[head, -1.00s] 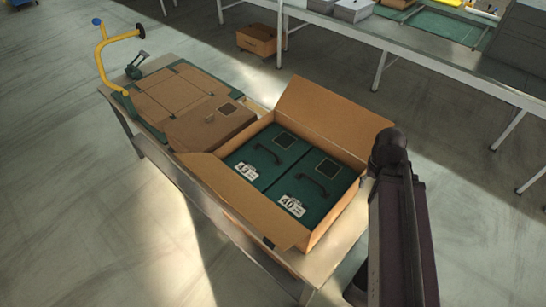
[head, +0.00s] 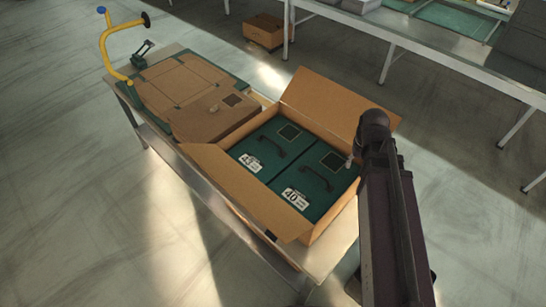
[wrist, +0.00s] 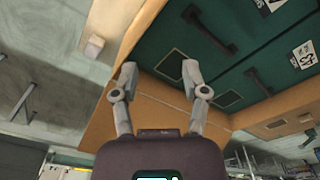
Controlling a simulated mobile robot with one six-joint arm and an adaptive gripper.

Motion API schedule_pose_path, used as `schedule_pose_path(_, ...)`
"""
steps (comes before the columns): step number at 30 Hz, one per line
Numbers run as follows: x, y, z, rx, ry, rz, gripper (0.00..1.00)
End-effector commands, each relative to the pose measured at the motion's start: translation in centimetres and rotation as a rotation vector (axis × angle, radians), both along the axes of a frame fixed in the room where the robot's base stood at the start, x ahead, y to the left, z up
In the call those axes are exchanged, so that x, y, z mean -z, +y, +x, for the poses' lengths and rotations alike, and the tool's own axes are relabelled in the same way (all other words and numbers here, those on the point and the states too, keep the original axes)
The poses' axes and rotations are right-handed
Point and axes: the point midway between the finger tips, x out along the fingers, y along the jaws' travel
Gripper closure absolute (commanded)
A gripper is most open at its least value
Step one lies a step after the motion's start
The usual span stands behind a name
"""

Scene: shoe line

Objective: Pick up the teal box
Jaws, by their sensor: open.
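Two teal boxes with dark handles lie side by side in an open cardboard carton (head: 294,229) on the table. The left teal box (head: 262,140) has a white label reading about 43; the right teal box (head: 318,163) has one reading 40. Both also show in the wrist view, one at the upper middle (wrist: 170,30) and one to its lower right (wrist: 290,75). My gripper (wrist: 160,72) is open and empty, its two fingers apart near the carton's wall and the boxes' edge. In the head view my arm hides most of it, at the carton's right side.
The carton's flaps stand open, one raised at the back (head: 335,100). A flat brown cardboard piece (head: 170,88) and a yellow bent handle (head: 104,50) are at the table's left. A long bench (head: 440,55) stands behind. Floor is clear at left.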

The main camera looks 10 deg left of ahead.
Motion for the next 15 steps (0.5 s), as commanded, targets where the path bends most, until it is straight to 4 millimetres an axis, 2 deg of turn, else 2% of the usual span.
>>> schedule_pose_path(1, 0.3, 1.6, 1.6, -0.047, -0.012, 0.000, 0.42)
schedule_pose_path(6, 0.7, 7.3, 5.4, -0.228, -0.066, -0.001, 0.42)
schedule_pose_path(11, 1.1, 13.7, 8.5, -0.407, -0.119, -0.002, 0.42)
schedule_pose_path(15, 1.4, 19.5, 10.6, -0.560, -0.166, -0.003, 0.42)
